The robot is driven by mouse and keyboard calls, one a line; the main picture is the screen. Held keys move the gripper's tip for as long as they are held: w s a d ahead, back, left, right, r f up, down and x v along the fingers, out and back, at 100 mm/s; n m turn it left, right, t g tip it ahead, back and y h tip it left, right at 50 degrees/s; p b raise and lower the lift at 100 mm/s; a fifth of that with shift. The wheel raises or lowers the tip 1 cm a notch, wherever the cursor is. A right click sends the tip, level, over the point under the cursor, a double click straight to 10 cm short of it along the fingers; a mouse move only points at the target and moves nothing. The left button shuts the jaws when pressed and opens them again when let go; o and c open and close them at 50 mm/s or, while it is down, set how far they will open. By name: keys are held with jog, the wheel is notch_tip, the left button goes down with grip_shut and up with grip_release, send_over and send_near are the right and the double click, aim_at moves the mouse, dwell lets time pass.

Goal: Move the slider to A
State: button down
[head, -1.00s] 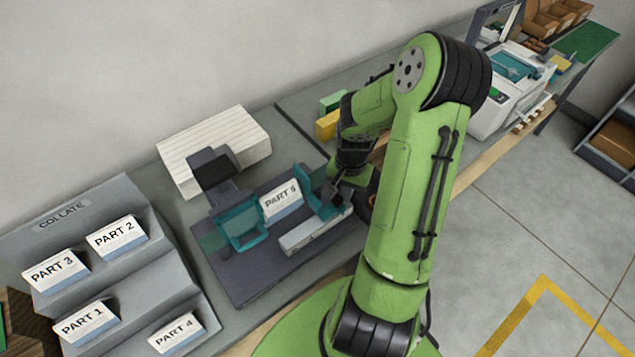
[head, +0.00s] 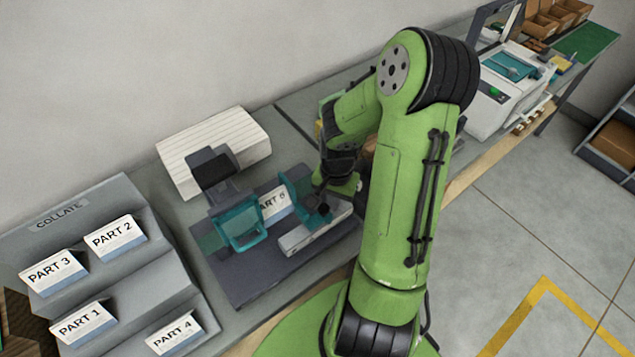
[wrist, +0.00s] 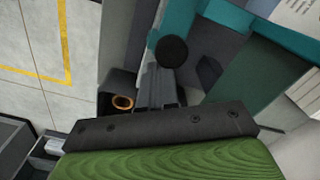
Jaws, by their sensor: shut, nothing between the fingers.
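The slider is the teal upright jaw (head: 293,192) on the right of a dark fixture (head: 235,280). It stands beside a white booklet lettered PART 5 (head: 274,206) and covers part of it. A round black knob (wrist: 172,50) on the slider shows in the wrist view. My gripper (head: 321,203) is shut and empty, low at the slider's right side by the knob. In the wrist view my gripper (wrist: 155,90) is just below the knob; I cannot tell whether they touch. A pale rail (head: 315,232) runs along the fixture's front. No letter A is readable.
A second teal jaw (head: 242,224) stands left of the booklet. A dark post (head: 212,168) and a white paper stack (head: 215,145) stand behind. The COLLATE rack (head: 150,270) with several part booklets is at left. A machine (head: 505,90) stands far right.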

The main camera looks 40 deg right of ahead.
aim_at(320, 211)
jog(key=shift+s+a+b, duration=0.2)
jog(key=shift+a+b, duration=0.3)
jog(key=shift+a, duration=2.25)
jog(key=shift+d, duration=0.65)
notch_tip(320, 211, up, 8)
jog(key=p, duration=0.6)
jog(key=shift+w+f, duration=0.1)
jog(key=shift+f, duration=0.4)
jog(key=c, duration=1.8)
grip_release()
jog(key=shift+c, duration=0.2)
